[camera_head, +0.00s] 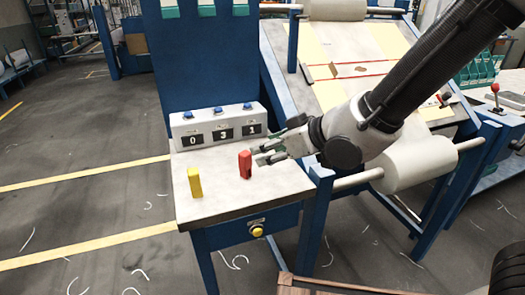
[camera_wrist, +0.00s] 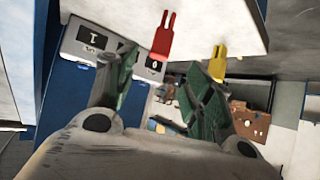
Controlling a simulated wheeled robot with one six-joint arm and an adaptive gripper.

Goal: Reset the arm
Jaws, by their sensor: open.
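My gripper (camera_head: 271,147) is open at the right side of a small work table (camera_head: 222,200), with its fingers toward an upright red piece (camera_head: 245,164). In the wrist view my gripper (camera_wrist: 162,65) has its two greenish fingers spread, with nothing seen held between them. The forked red piece (camera_wrist: 163,36) shows beyond the fingertips, apart from them as far as I can tell. A yellow piece (camera_head: 195,182) stands upright on the left of the table and also shows in the wrist view (camera_wrist: 217,64). My arm reaches in from the upper right.
A grey counter box (camera_head: 217,127) with several displays and blue buttons stands at the table's back, below a blue panel (camera_head: 208,60). A yellow button (camera_head: 257,231) sits on the table's front. A blue-framed loom with a cloth roll (camera_head: 414,168) stands close on the right. Floor on the left is open.

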